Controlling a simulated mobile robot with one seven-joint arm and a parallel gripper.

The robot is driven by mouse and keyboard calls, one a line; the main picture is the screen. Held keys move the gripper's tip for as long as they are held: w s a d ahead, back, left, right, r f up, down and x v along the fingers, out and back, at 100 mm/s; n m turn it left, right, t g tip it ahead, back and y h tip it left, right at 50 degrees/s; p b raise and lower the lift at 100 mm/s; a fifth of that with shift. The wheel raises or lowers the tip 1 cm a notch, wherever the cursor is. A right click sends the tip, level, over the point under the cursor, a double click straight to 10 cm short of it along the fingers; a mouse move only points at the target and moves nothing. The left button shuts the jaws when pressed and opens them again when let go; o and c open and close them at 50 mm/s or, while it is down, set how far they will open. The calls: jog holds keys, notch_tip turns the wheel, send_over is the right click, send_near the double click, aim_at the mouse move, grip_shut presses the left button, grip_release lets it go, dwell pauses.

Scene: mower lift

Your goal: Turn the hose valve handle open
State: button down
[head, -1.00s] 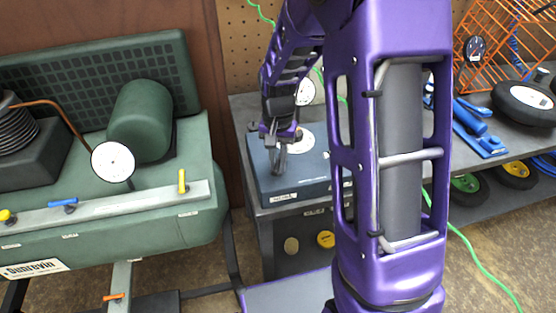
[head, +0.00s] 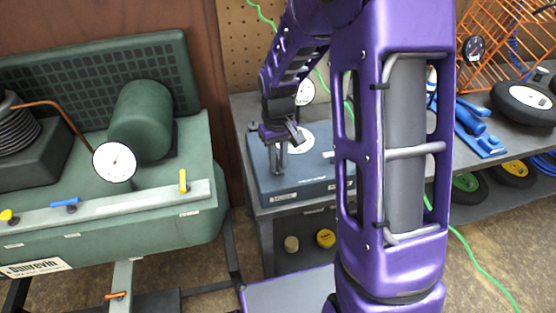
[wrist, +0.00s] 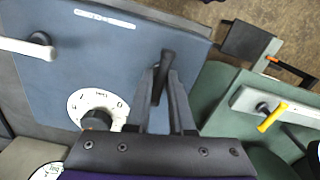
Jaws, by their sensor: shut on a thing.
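A blue box (head: 315,185) stands on the grey bench and carries a dark lever handle (wrist: 166,66) on its top face. In the wrist view the lever stands between the two fingers of my gripper (wrist: 163,88), which is shut on it. In the head view my gripper (head: 280,165) reaches down to the box's left part. Its fingers hide much of the lever there. I cannot read any label that names the hose valve. The green machine's rail bears a yellow handle (head: 183,181), standing upright, and a blue handle (head: 65,204), lying along the rail.
The box also has a dial with a dark knob (wrist: 97,119) and a pale lever (wrist: 22,47). A round gauge (head: 115,162) stands on the green machine (head: 150,235). Wheels and blue tools lie on the right bench. My arm hides the bench's middle.

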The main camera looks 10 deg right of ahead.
aim_at(278, 162)
dwell(0.3)
jog(key=c, duration=0.9)
grip_release()
jog(key=shift+r, duration=0.1)
notch_tip(278, 162, up, 17)
jog(key=shift+r+p, duration=0.15)
jog(key=shift+p, duration=0.55)
